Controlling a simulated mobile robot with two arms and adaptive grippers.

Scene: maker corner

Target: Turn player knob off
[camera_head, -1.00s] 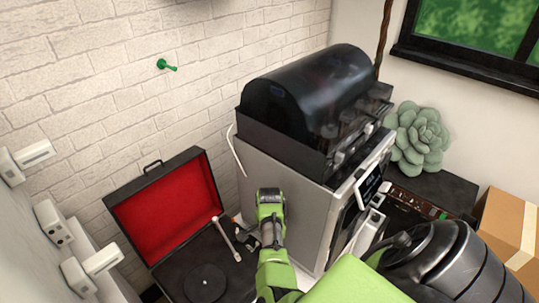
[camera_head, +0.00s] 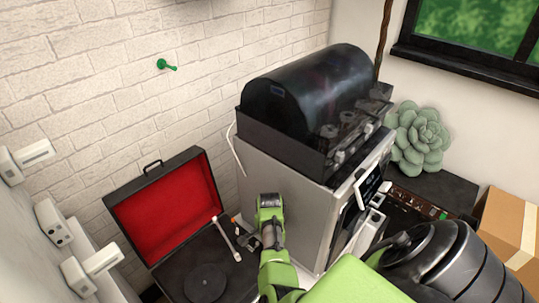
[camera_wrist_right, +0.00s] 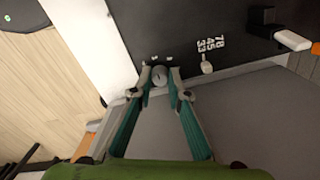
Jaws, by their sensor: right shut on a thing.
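The record player (camera_head: 175,270) stands open at the lower left of the head view, its red-lined lid (camera_head: 165,205) raised. My right gripper (camera_head: 248,240) reaches down at the player's right edge. In the right wrist view, the round grey player knob (camera_wrist_right: 159,76) sits on the black deck (camera_wrist_right: 180,25), between small white marks. The fingertips of my right gripper (camera_wrist_right: 159,82) are shut on the knob, one on each side. The knob's exact turn is too small to tell. My left gripper is not in view.
A tall grey machine with a dark domed cover (camera_head: 315,95) stands close right of my right gripper. On the deck are a small speed lever (camera_wrist_right: 207,63) by printed numbers and the white tonearm (camera_wrist_right: 292,40). A cardboard box (camera_head: 510,230) is far right.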

